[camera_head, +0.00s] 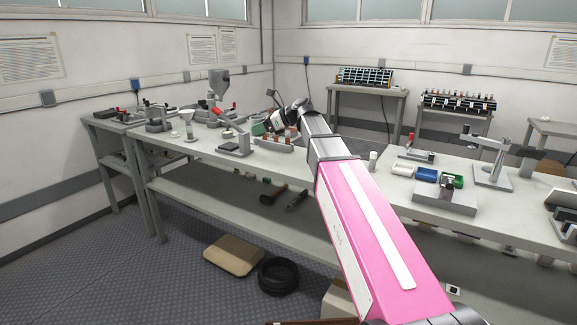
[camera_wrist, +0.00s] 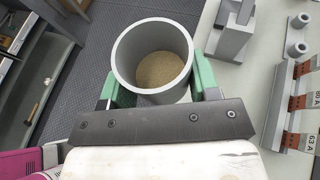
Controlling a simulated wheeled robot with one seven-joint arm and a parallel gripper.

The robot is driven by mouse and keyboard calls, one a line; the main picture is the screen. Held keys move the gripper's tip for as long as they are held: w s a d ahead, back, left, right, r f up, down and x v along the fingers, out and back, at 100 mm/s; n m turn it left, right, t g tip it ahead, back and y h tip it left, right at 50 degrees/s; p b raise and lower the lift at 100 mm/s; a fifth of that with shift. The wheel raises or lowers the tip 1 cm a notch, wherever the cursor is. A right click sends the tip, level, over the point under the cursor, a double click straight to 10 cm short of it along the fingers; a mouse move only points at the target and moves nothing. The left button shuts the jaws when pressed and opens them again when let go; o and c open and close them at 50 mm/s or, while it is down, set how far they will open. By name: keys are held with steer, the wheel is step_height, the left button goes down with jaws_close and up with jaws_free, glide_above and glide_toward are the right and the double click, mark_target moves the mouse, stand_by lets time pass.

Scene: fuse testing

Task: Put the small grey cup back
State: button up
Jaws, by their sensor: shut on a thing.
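The small grey cup (camera_wrist: 121,68) is between the green fingers of my gripper (camera_wrist: 155,84) in the wrist view. My gripper is shut on it, with one finger on each side. The cup's round mouth faces the wrist camera, and brown sand-like grains (camera_wrist: 160,70) show inside. In the head view my arm reaches over the long workbench toward its far part. The cup cannot be made out clearly there.
In the wrist view, labelled fuses (camera_wrist: 297,104) stand at the right. Blue and green bins (camera_head: 427,174) are on the right bench.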

steer(key=s+d+f, duration=0.2)
steer(key=s, duration=0.3)
glide_above(291, 164)
step_height(291, 164, down, 7)
steer(key=shift+s+a+r, duration=0.1)
steer(key=shift+a, duration=0.05)
steer(key=shift+f, duration=2.1)
steer(key=shift+f, duration=0.1)
steer(key=o, duration=1)
steer(key=v, duration=1.2)
steer(key=shift+s, duration=0.15)
